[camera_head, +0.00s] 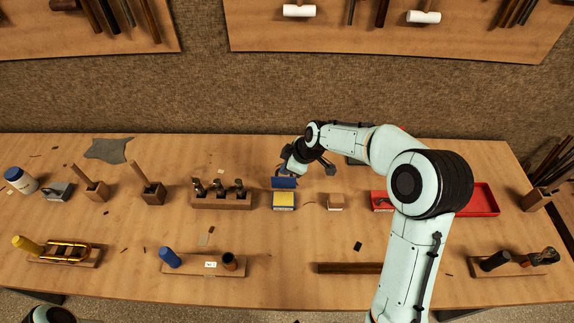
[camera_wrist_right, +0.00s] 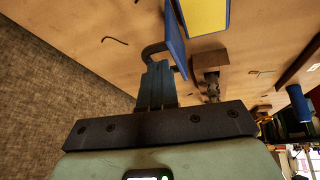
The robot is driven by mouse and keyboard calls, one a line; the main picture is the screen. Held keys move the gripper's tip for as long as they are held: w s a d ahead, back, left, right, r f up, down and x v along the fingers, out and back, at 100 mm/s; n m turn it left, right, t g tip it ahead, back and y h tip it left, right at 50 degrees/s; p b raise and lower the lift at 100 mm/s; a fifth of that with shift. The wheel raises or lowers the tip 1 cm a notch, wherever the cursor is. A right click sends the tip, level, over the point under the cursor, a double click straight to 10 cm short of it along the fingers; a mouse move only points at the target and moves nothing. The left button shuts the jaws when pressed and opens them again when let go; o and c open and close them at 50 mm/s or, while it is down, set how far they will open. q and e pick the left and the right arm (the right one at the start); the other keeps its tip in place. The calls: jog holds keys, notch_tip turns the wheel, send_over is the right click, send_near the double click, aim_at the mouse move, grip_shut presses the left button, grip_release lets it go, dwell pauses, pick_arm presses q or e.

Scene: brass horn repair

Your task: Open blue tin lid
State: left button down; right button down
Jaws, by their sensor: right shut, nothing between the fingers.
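The blue tin (camera_head: 284,206) stands on the bench, with yellow showing across its top. Its blue lid (camera_head: 284,183) stands raised along the tin's far edge, so the tin is open. In the right wrist view the lid (camera_wrist_right: 176,38) shows nearly edge-on, beside the yellow (camera_wrist_right: 207,14). My right gripper (camera_wrist_right: 157,68) is shut and empty behind the lid, its tips close to the lid's back. A dark bent piece (camera_wrist_right: 154,48) lies at the tips; I cannot tell whether they touch. In the head view my wrist partly hides the fingers. My left gripper is not in view.
A wooden block with several metal pieces (camera_head: 222,201) stands left of the tin. The bench in front of the tin is mostly clear.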

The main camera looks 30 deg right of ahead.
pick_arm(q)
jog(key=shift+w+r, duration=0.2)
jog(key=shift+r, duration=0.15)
pick_arm(e)
jog(key=shift+w+d+f+g, duration=0.25)
jog(key=shift+w+d+g, duration=0.1)
jog(key=shift+w, duration=0.35)
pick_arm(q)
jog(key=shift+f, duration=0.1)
pick_arm(e)
jog(key=shift+f, duration=0.1)
